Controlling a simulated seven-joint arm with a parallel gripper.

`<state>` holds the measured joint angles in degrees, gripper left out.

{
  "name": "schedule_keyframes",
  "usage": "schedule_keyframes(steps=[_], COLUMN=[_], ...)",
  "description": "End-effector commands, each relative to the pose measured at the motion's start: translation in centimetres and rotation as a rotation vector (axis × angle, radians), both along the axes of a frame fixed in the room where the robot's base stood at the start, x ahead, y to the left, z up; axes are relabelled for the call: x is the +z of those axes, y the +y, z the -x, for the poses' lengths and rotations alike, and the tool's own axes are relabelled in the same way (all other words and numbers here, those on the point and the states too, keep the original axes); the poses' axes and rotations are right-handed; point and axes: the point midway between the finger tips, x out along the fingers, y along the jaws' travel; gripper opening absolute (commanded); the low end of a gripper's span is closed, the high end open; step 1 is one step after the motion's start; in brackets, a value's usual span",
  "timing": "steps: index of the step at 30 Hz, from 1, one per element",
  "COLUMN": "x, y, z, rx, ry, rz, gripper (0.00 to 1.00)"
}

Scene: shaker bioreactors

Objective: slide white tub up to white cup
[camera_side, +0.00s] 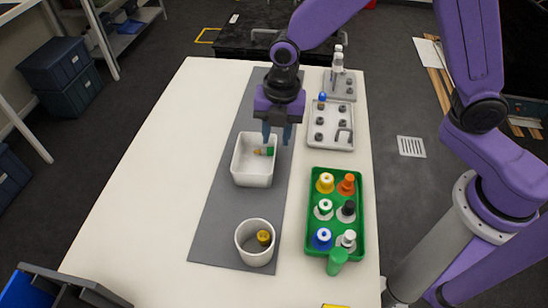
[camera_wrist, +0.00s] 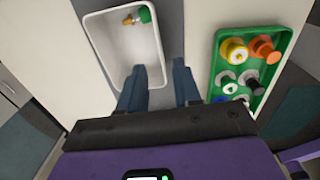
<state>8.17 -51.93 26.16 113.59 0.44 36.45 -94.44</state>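The white tub (camera_side: 240,178) is a rectangular open box on the grey mat, with a small green-capped item (camera_side: 265,151) lying inside. It also shows at the upper left of the wrist view (camera_wrist: 95,50). The white cup (camera_side: 246,251) stands upright on the mat, nearer the side camera, apart from the tub, with a yellow-brown capped item (camera_side: 264,238) inside. My gripper (camera_side: 277,138) points down by the tub's far right end. Its two blue fingers (camera_wrist: 159,88) are spread with a gap between them and hold nothing. Whether a finger touches the tub is unclear.
A green tray (camera_side: 313,238) with several capped bottles stands right of the mat (camera_side: 210,232). A grey rack (camera_side: 345,108) with a blue-topped item is behind it. The white table (camera_side: 150,160) is bare left of the mat.

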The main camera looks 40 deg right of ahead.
Motion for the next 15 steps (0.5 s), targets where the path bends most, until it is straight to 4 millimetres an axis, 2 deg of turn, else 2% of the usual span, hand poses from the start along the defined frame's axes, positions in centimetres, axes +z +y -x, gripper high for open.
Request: schedule_keyframes(steps=[9,15], x=[-5.5,-8.1], y=[0.2,0.3], z=[-0.2,-0.3], rx=[-0.001,-0.001], ry=[0.003,0.003], rz=[0.004,0.003], gripper=[0.33,0.33])
